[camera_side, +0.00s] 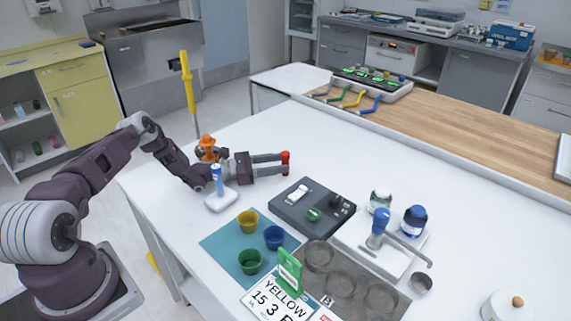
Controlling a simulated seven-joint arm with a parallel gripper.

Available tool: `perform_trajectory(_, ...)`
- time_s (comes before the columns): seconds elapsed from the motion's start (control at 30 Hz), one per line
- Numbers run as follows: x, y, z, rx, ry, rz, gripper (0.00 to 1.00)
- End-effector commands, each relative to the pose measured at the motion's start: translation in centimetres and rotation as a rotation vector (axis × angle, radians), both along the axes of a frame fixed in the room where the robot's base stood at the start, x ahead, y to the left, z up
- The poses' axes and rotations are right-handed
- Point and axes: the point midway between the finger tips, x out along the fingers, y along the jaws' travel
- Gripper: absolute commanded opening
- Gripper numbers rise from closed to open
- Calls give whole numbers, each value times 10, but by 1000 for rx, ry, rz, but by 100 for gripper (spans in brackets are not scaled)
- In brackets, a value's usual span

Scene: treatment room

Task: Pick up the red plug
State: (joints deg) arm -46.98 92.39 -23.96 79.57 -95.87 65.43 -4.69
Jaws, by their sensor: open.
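The red plug (286,156) is a small upright red piece on the white table, behind the dark grey block. My gripper (281,163) reaches to it from the left, low over the table, with its grey fingers pointing right. The fingers are open, and their tips are at the plug, which shows at and just beyond them. Part of the plug's lower side is hidden by the near finger. I cannot tell whether either finger touches it.
A dark grey block (291,219) with a white switch and green piece lies in front of my gripper. A blue-topped item on a white base (219,202) stands close to my wrist. Coloured cups sit on a teal mat (219,249). The table right of the plug is clear.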

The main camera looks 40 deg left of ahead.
Motion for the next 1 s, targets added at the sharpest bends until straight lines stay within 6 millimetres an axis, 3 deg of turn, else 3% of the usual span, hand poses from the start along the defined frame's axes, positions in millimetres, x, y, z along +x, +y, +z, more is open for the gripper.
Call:
perform_trajectory(0.13, 20, -14, -1, 1, 2, -1, 48)
perform_trajectory(0.37, 24, -16, 0, 0, 2, 0, 48)
perform_trajectory(0.47, 24, -16, 0, 1, 2, 0, 34)
perform_trajectory(0.63, 24, -16, 0, 1, 2, 0, 1)
perform_trajectory(1.0, 24, -15, 7, 1, 0, 0, 0)
